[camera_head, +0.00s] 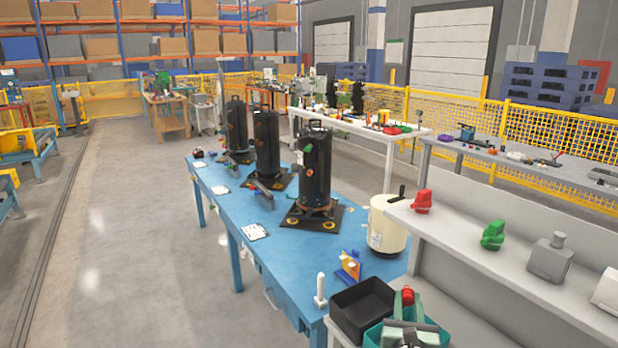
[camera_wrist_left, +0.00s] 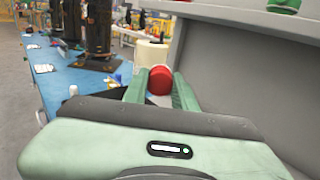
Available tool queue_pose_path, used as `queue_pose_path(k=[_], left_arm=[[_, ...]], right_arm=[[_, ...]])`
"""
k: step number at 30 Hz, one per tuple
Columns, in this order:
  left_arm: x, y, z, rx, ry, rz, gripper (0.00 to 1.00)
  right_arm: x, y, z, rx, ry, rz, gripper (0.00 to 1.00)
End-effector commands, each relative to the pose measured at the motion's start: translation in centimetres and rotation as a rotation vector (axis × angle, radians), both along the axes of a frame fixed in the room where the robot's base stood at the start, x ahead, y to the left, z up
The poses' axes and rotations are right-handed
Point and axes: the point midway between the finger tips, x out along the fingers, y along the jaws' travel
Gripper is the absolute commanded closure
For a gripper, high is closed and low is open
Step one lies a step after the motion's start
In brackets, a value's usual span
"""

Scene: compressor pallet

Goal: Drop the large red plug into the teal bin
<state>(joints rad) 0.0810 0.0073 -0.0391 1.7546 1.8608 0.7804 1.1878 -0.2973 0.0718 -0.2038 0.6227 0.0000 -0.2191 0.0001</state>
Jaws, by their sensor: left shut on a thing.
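The large red plug (camera_head: 407,296) is at the bottom of the head view, held between the green fingers of my left gripper (camera_head: 407,306). In the left wrist view the red plug (camera_wrist_left: 160,80) shows between the fingertips of the left gripper (camera_wrist_left: 161,87). The teal bin (camera_head: 441,336) stands at the bottom edge of the head view, and the gripper and plug appear above it. The gripper hides much of the bin's inside, and the picture's edge cuts the bin off. My right gripper is in neither view.
A black bin (camera_head: 363,308) stands directly left of the teal bin. A blue table (camera_head: 255,238) holds several black compressors (camera_head: 315,165) and a cream cylinder (camera_head: 388,224). A grey shelf (camera_head: 456,232) at right carries red, green and grey parts.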

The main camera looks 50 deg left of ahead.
Motion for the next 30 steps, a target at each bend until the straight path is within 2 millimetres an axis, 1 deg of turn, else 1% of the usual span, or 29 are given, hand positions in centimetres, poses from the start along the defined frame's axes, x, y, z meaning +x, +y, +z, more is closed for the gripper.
queue_pose_path(k=[2, 5, 12, 18, 21, 29, 30], left_arm=[[0.3, 0.1, -0.3, 0.001, 0.001, 0.008, 1.00], [0.3, 0.1, -1.0, 0.001, 0.000, 0.008, 1.00], [0.2, 0.1, -3.7, 0.003, 0.000, 0.007, 1.00], [0.2, 0.1, -5.7, 0.001, -0.002, 0.006, 1.00], [0.2, 0.1, -6.1, 0.001, -0.002, 0.006, 1.00], [0.2, 0.1, -6.0, 0.001, -0.002, 0.006, 1.00], [0.2, 0.1, -6.0, 0.001, -0.002, 0.006, 0.62]], right_arm=[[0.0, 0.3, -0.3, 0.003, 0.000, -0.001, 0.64], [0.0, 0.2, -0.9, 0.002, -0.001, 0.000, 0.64], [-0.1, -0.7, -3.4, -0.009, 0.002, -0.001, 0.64], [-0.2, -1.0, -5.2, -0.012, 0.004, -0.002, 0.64], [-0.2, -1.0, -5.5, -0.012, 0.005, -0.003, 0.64], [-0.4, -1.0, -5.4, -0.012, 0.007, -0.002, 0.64], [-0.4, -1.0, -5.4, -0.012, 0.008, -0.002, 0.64]])
